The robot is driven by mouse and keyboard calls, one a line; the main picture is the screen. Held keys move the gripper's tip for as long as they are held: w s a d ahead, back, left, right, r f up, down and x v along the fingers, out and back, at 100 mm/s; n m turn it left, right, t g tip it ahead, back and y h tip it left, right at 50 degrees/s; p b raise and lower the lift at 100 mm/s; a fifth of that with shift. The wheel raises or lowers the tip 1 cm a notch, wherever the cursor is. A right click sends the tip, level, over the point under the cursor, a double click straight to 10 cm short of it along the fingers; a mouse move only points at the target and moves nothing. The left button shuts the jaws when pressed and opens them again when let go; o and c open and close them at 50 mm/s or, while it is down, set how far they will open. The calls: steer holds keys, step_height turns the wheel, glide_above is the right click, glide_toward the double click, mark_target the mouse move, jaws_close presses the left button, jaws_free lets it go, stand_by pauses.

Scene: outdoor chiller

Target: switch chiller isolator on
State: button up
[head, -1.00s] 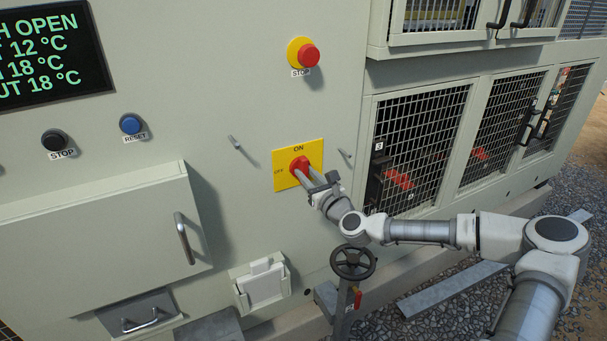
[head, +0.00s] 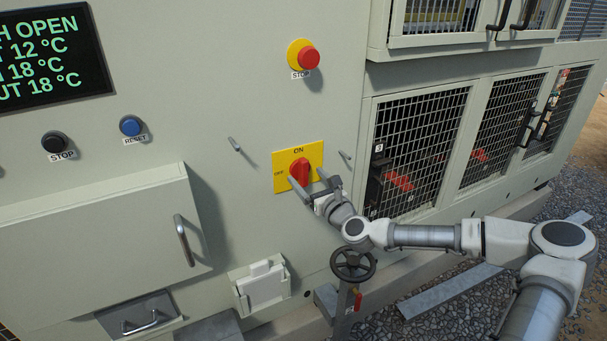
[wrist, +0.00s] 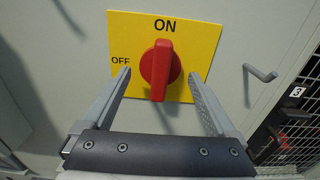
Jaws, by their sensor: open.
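The isolator is a red rotary knob (head: 300,171) on a yellow plate (head: 282,157) marked ON at the top and OFF at the left. In the wrist view the red knob (wrist: 157,70) stands nearly upright, its grip lined up under ON. My gripper (head: 306,178) is open in front of the plate. In the wrist view its two fingers (wrist: 160,74) lie to the left and right of the knob, with a visible gap on each side. Nothing is held.
Small metal pegs (head: 234,145) stick out on both sides of the plate. A red STOP button (head: 308,58) is above it. A handwheel (head: 353,264) stands below my wrist. A handled box (head: 100,225) juts out at left. Mesh doors (head: 420,145) are at right.

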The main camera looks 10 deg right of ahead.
steer(key=v, duration=0.6)
stand_by(0.3)
